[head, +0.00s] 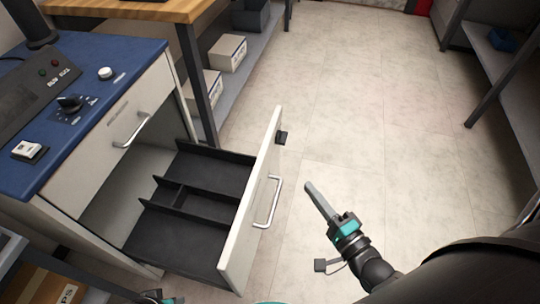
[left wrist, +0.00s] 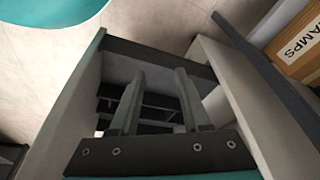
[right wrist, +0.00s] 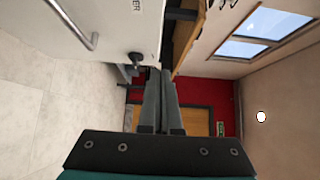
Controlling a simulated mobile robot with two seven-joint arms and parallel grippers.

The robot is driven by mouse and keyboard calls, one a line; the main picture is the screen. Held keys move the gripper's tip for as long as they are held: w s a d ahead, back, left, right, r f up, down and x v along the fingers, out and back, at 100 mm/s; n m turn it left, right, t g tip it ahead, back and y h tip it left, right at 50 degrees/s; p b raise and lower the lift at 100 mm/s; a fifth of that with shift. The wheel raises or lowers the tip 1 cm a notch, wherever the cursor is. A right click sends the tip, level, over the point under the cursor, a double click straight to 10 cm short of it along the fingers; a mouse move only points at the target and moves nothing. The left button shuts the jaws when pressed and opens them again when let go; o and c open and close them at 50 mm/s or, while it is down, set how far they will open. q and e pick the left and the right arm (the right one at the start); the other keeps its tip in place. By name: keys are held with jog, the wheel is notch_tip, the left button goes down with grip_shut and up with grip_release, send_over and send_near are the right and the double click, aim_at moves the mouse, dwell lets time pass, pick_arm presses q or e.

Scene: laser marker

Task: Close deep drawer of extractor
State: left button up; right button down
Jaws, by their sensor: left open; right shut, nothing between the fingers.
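The deep drawer (head: 252,198) of the extractor cabinet (head: 95,130) is pulled far out, its black divided inside showing. Its pale front carries a bar handle (head: 270,202). My right gripper (head: 311,187) is shut and empty, a short way right of the drawer front and apart from the handle. In the right wrist view, the shut fingers (right wrist: 160,75) point past a pale panel with a bar handle (right wrist: 75,25) at upper left. My left gripper barely shows at the bottom edge of the head view; in the left wrist view its fingers (left wrist: 158,80) are open, with the dark drawer inside beyond them.
The pale floor (head: 380,120) right of the drawer is clear. Shelving stands at far right.

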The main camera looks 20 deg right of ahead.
jog(key=b, duration=0.3)
send_near(267, 150)
jog(key=w+d, duration=0.2)
pick_arm(q)
notch_tip(267, 150, up, 9)
jog(key=t+b, duration=0.1)
jog(key=shift+w, duration=0.35)
pick_arm(e)
jog(key=shift+w+a+r, duration=0.1)
jog(key=shift+w+a, duration=1.35)
jog(key=shift+w, duration=0.3)
pick_arm(q)
jog(key=shift+f, duration=0.1)
